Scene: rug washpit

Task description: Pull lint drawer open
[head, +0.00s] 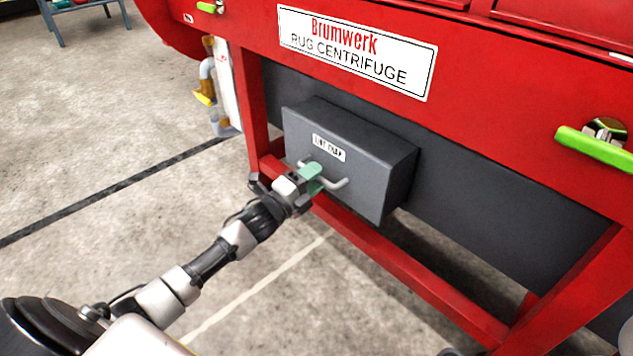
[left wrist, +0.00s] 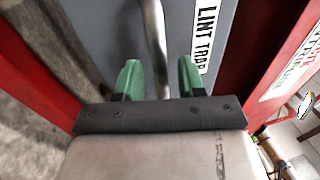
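The lint drawer is a dark grey box (head: 350,186) with a white "LINT TRAP" label and a pale bar handle (head: 334,184) on its front. It stands out from the grey panel under the red rug centrifuge. My left gripper (head: 311,178) is at the handle, its green fingers partly covering the bar. In the left wrist view the metal handle (left wrist: 156,45) runs between the two green fingertips of my left gripper (left wrist: 160,80), with a gap on each side. The gripper is open around the bar. My right gripper is not in view.
The red machine frame has a leg (head: 252,105) left of the drawer and a low rail (head: 420,270) beneath it. Green-handled latches (head: 597,148) sit on the machine body. Pipes (head: 212,85) stand behind at left. The concrete floor in front is clear.

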